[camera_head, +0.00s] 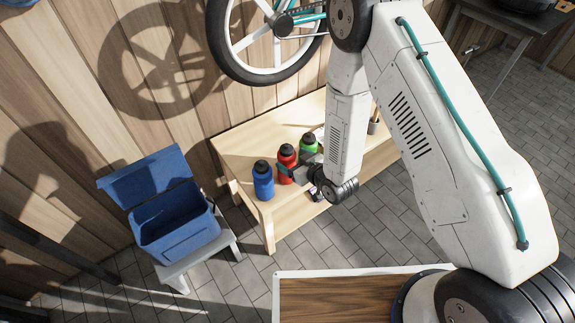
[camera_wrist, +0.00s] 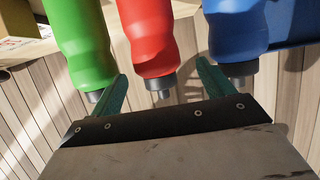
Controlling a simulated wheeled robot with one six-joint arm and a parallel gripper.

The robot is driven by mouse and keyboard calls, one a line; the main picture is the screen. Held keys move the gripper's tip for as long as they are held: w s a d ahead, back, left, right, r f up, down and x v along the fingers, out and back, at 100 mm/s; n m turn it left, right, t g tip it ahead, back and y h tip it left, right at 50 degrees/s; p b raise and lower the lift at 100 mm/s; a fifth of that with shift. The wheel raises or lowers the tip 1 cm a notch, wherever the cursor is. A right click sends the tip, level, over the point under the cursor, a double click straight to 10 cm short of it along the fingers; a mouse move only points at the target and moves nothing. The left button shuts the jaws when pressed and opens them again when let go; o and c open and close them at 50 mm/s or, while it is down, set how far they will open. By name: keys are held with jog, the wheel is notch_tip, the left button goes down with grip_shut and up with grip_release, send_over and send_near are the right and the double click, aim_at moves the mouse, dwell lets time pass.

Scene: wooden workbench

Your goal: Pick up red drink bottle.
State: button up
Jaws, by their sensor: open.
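The red drink bottle (camera_head: 287,159) stands upright on the wooden workbench (camera_head: 240,150), between a blue bottle (camera_head: 263,183) and a green bottle (camera_head: 309,143). My gripper (camera_head: 294,168) is at the bottles, close to the red one. The wrist view shows the bottles upside down. There the red bottle (camera_wrist: 146,35) is in the middle, with its grey cap between the two teal fingers of my gripper (camera_wrist: 162,72). The fingers are open, with a gap on each side of the cap. The bottle's base is out of the wrist view.
The green bottle (camera_wrist: 82,45) and blue bottle (camera_wrist: 236,30) stand close outside the fingers in the wrist view. A blue open-lidded box (camera_head: 180,235) sits on a grey stool (camera_head: 175,272) left of the bench. A bicycle wheel (camera_head: 265,40) hangs on the wall behind.

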jog(key=x, duration=0.6)
jog(key=shift+w+f, duration=0.1)
jog(key=shift+w, duration=0.35)
jog(key=c, duration=1.6)
